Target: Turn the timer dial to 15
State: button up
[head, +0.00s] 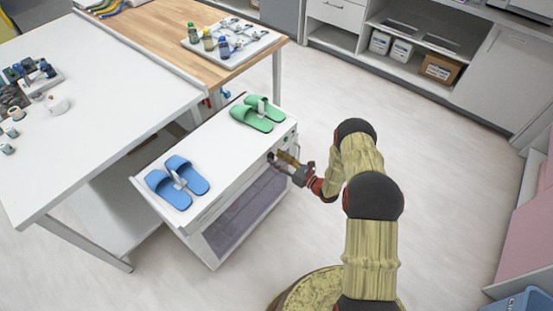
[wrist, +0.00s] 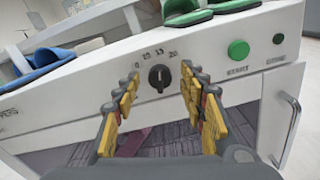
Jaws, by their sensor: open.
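The timer dial (wrist: 159,78) is a small dark round knob on the white front panel of a cabinet. Small printed numbers arc above it, with 10, 15 and 20 readable. A pale mark on the knob points roughly upward, but I cannot tell exactly which number it meets. My gripper (wrist: 160,88) is open, with yellow-padded fingers on either side of the dial in the picture; I see no clear contact. In the head view my gripper (head: 286,162) is at the cabinet's front panel, and the dial is too small to make out clearly there.
A green START button (wrist: 238,50) and a small dark light (wrist: 278,38) are right of the dial. A door handle (wrist: 288,130) sticks out below right. Blue slippers (head: 177,181) and green slippers (head: 257,114) lie on the cabinet top (head: 215,150). The floor to the right is clear.

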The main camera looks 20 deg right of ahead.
jog(key=v, duration=1.1)
jog(key=shift+s+d, duration=0.15)
jog(key=shift+s, duration=0.05)
jog(key=shift+f, duration=0.1)
